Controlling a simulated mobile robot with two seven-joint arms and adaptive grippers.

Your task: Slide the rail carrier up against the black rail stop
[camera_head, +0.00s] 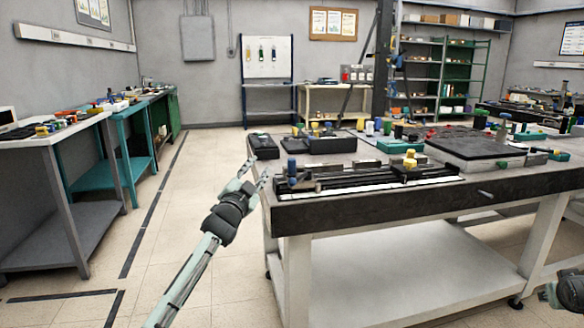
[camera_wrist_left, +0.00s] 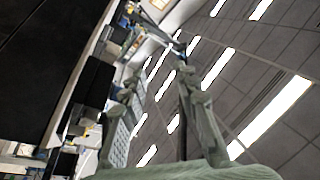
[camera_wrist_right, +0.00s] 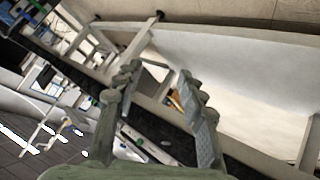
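A long black rail (camera_head: 350,181) lies along the front edge of the workbench. A block with a yellow top (camera_head: 410,159) stands at its right part, and a small block with a blue top (camera_head: 292,167) stands at its left end. I cannot tell for sure which piece is the rail carrier or which is the black stop. My left gripper (camera_head: 258,170) is open and empty, left of the bench's left end and apart from the rail; its spread fingers show in the left wrist view (camera_wrist_left: 161,73). My right gripper (camera_wrist_right: 158,75) is open and empty, with only its wrist at the head view's lower right edge.
The workbench (camera_head: 400,207) also holds black bins (camera_head: 332,144), a large dark tray (camera_head: 472,146) and several small coloured parts. A side table (camera_head: 50,140) stands at the left. The floor (camera_head: 190,190) between them is clear.

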